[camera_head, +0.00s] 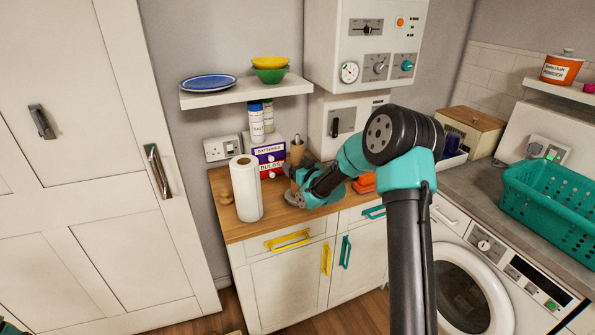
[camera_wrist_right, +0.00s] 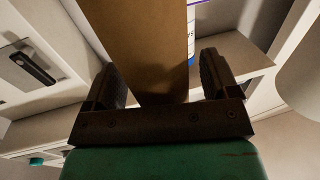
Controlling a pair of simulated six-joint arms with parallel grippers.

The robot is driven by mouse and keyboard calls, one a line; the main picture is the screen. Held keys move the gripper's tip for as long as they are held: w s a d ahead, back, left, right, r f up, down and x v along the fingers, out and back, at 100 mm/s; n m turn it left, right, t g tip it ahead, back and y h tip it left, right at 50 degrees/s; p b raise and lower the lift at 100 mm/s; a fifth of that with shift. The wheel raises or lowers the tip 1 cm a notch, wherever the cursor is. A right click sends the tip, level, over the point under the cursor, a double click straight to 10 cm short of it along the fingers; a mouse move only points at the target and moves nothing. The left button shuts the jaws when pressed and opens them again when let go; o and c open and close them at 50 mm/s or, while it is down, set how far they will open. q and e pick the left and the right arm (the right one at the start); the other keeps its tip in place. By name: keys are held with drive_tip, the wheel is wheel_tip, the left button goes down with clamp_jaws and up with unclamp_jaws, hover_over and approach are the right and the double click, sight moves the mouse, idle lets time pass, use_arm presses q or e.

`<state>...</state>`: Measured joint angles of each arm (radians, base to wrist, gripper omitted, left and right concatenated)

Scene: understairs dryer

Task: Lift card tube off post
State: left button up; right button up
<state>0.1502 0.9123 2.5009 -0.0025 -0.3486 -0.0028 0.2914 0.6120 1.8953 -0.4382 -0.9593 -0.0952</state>
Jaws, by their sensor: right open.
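The brown card tube (camera_head: 297,154) stands upright on the wooden counter, with a thin post tip showing above it. A grey round base (camera_head: 293,199) shows at its foot, partly hidden by my gripper. My right gripper (camera_head: 295,174) is at the tube's side in the head view. In the right wrist view the tube (camera_wrist_right: 150,45) runs between the two open fingers of the gripper (camera_wrist_right: 163,80), with a gap visible on the right side. Whether the left finger touches it I cannot tell.
A white paper roll (camera_head: 246,188) stands left of the tube. Boxes (camera_head: 269,154) and labelled bottles (camera_head: 256,122) are behind it. An orange item (camera_head: 364,184) lies to the right. A shelf (camera_head: 240,92) with a blue plate and bowls hangs above left.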

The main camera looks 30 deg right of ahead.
idle(0.4)
drive_tip(key=c, duration=1)
drive_tip(key=shift+r, duration=0.1)
wheel_tip(320, 180, up, 28)
idle(0.7)
